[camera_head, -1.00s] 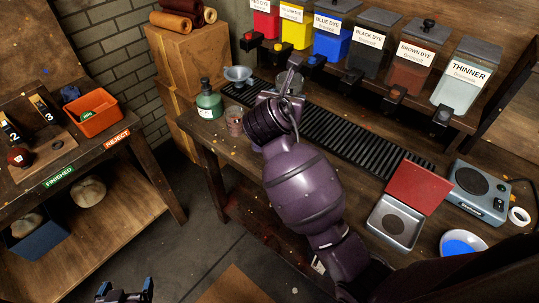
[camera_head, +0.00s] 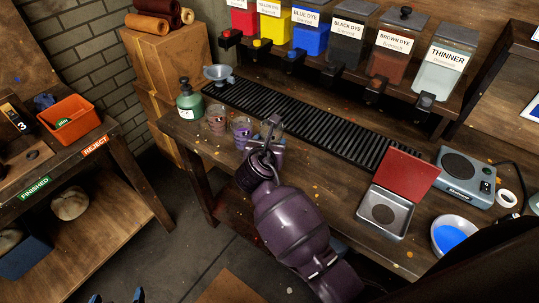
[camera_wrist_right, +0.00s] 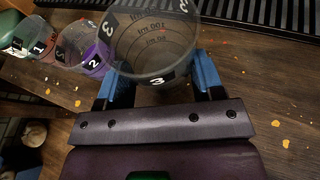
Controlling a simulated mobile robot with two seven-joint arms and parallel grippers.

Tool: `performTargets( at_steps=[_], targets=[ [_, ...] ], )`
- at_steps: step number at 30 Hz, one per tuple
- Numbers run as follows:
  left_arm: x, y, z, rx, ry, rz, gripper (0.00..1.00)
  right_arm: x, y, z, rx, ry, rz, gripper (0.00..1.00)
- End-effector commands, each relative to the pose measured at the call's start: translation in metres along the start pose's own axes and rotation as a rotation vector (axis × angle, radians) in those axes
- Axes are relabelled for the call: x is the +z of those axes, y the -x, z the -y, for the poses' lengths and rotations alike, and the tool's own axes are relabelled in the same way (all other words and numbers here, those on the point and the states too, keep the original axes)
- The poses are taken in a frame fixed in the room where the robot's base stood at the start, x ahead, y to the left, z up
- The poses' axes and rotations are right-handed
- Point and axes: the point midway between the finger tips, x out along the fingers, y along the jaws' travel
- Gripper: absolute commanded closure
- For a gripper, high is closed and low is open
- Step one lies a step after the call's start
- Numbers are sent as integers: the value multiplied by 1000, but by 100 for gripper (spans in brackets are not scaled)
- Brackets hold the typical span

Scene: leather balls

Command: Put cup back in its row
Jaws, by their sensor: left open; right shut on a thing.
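A clear cup marked 3 (camera_wrist_right: 155,42) is between the blue fingers of my right gripper (camera_wrist_right: 160,85), which is shut on it. In the head view the cup (camera_head: 273,131) is upright at the right end of a cup row, partly hidden by my right gripper (camera_head: 264,147). Cup 2 (camera_head: 241,129), with purple in it, stands just left of it. Cup 1 (camera_head: 216,118), pinkish inside, stands further left. I cannot tell whether cup 3 touches the bench. My left gripper (camera_head: 117,297) shows only its fingertips at the bottom edge, apart and empty.

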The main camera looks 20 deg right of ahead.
Motion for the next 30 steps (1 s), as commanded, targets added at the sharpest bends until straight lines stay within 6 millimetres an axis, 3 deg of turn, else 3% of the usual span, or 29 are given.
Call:
performTargets(
  at_steps=[10,23,24,29,30],
  targets=[
    [10,-5,-1,0,0,3,8,-37,-15,0,0,2,-3,67],
    [14,-3,0,-1,1,12,8,-41,-17,0,1,1,-1,67],
    [14,-2,0,-1,1,13,8,-42,-17,0,1,1,-1,37],
    [14,-2,0,-1,1,13,8,-42,-17,1,0,0,-1,13],
    [14,-2,0,-1,1,13,8,-42,-17,1,0,0,-1,13]
  ],
)
